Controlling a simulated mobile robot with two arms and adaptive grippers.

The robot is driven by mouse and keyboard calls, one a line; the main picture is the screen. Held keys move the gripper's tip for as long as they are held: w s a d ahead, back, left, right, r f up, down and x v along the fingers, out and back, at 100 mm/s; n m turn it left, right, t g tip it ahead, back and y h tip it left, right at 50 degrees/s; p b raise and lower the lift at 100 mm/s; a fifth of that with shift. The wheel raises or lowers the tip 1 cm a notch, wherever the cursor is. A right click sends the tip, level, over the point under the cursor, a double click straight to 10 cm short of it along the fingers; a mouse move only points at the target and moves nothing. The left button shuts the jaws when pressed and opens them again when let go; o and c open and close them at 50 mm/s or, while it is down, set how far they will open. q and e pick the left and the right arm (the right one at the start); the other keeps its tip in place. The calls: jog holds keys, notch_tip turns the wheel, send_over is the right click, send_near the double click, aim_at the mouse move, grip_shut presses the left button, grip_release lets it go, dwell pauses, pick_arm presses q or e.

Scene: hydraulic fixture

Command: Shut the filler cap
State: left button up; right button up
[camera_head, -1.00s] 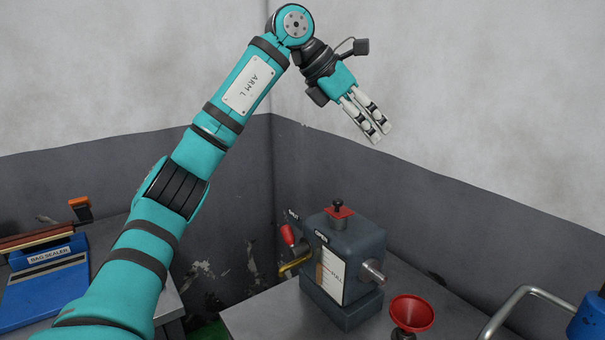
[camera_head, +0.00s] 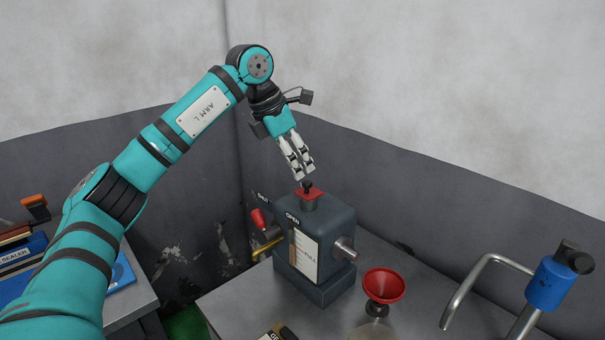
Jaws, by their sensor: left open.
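The filler cap (camera_head: 309,193), a red square plate with a black knob, sits on the short grey neck on top of the dark grey hydraulic unit (camera_head: 333,232). An "OPEN" label shows on the unit's near top edge, and a "SHUT" label stands at its left. My left gripper (camera_head: 303,170) is open and empty, with its pale fingers pointing down just above the knob. The fingertips look close to the knob; I cannot tell whether they touch it. My right gripper is out of view.
A red-handled lever (camera_head: 259,219) sticks out left of the unit, and a metal stub (camera_head: 345,249) on its right. A red funnel (camera_head: 384,286) stands at the front right. A bent metal pipe (camera_head: 470,283) and a blue cylinder (camera_head: 547,284) stand further right.

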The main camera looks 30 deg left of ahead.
aim_at(305, 182)
pick_arm(q)
jog(key=shift+p+x, duration=0.3)
jog(key=shift+x, duration=2.1)
grip_shut()
